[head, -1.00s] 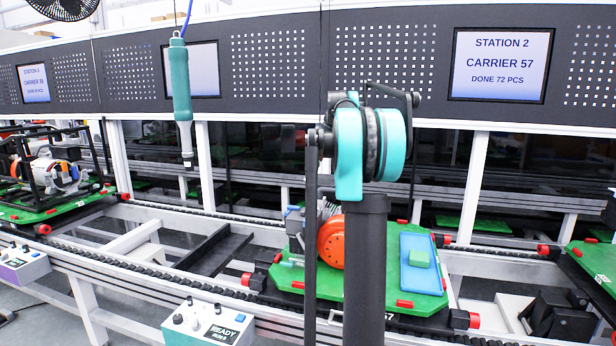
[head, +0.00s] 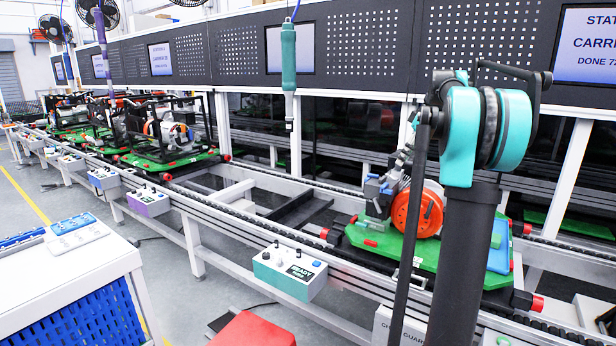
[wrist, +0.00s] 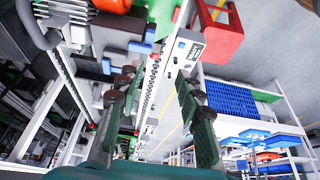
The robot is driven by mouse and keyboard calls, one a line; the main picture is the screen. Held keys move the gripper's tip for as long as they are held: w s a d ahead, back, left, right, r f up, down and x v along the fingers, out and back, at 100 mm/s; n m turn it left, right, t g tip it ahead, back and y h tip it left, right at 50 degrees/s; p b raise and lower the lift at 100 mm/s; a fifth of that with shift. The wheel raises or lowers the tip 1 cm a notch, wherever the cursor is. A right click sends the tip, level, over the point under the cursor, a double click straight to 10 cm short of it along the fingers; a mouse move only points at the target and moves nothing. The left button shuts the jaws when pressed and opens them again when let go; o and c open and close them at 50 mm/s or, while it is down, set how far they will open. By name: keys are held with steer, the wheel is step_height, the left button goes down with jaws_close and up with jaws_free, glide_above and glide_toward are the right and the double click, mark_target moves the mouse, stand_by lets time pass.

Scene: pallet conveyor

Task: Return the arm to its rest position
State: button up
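My arm (head: 474,130) stands in the right part of the head view, a dark upright post with a teal joint and black links folded beside it. Beyond the fingers lie the conveyor rail and the floor. My arm partly hides a green pallet (head: 385,245) carrying an engine-like unit with an orange disc (head: 417,209).
The conveyor (head: 250,222) runs along the line under dark panels. A teal READY control box (head: 290,272) is on its front rail. A red box (head: 255,330) stands in front, and a white table (head: 75,262) with a blue crate (head: 80,318) at left. A teal hanging tool (head: 289,60) hangs above.

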steer(key=s+a+f+m+h, duration=0.1)
steer(key=s+a+f+m, duration=0.2)
steer(key=s+f, duration=0.8)
steer(key=s+a+f+m+t+h, duration=0.1)
steer(key=s+a+f+m, duration=0.3)
steer(key=s+f, duration=0.8)
steer(key=s+a+f+m+h, duration=0.1)
steer(key=s+a+f+m, duration=0.3)
steer(key=s+f, duration=0.7)
steer(key=s+a, duration=0.2)
steer(key=s, duration=0.2)
steer(key=shift+f+t+h, duration=0.15)
steer(key=shift+t+h, duration=0.15)
steer(key=shift+t, duration=0.1)
